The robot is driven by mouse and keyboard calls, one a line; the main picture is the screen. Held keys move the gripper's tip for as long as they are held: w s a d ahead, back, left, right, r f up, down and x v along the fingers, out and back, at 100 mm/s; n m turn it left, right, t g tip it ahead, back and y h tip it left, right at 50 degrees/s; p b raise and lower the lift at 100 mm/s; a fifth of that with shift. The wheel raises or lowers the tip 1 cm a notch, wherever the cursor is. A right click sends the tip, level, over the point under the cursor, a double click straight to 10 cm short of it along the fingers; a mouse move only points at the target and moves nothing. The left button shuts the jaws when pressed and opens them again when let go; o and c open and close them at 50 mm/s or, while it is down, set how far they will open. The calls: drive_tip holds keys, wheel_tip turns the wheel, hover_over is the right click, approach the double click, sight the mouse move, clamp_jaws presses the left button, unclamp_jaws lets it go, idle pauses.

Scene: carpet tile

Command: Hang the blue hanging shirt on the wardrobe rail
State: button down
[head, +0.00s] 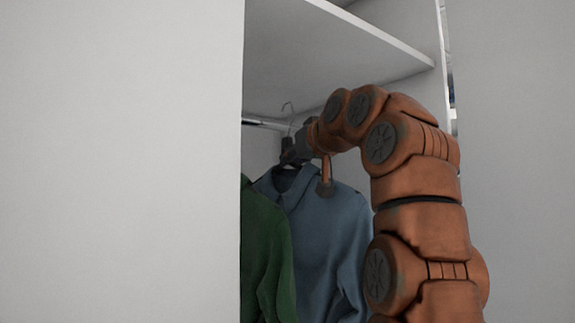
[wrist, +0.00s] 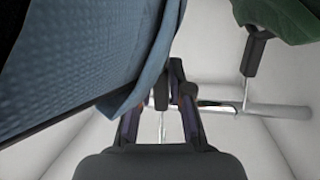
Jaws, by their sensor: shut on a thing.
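The blue hanging shirt (head: 325,232) hangs upright inside the wardrobe in the head view, partly behind my arm. Its hanger hook (head: 289,110) stands up near the wardrobe rail (head: 262,123); I cannot tell whether it rests on the rail. My gripper (head: 290,152) is shut on the hanger just above the collar. In the wrist view the blue shirt (wrist: 75,60) fills the upper left, my gripper (wrist: 160,95) has the dark hanger neck between its fingers, and the rail (wrist: 265,108) runs across beyond them.
A green shirt (head: 265,245) hangs to the left of the blue one. It also shows in the wrist view (wrist: 285,15), its hanger at the rail. A white shelf (head: 345,50) lies above the rail. A white panel (head: 120,160) covers the left of the head view.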

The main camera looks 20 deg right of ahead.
drive_tip(key=s+d+b, duration=0.1)
drive_tip(key=s, duration=0.3)
drive_tip(key=s+b, duration=0.1)
drive_tip(key=s, duration=0.4)
drive_tip(key=s+d+b, duration=0.1)
drive_tip(key=s, duration=0.3)
drive_tip(key=shift+s+d, duration=0.25)
drive_tip(key=shift+d, duration=0.1)
drive_tip(key=s+d+p, duration=0.2)
drive_tip(key=s+d, duration=0.1)
drive_tip(key=s, duration=1.2)
drive_tip(key=s+d+p, duration=0.3)
drive_tip(key=s, duration=1.3)
drive_tip(key=shift+s, duration=0.2)
drive_tip(key=shift+d, duration=0.1)
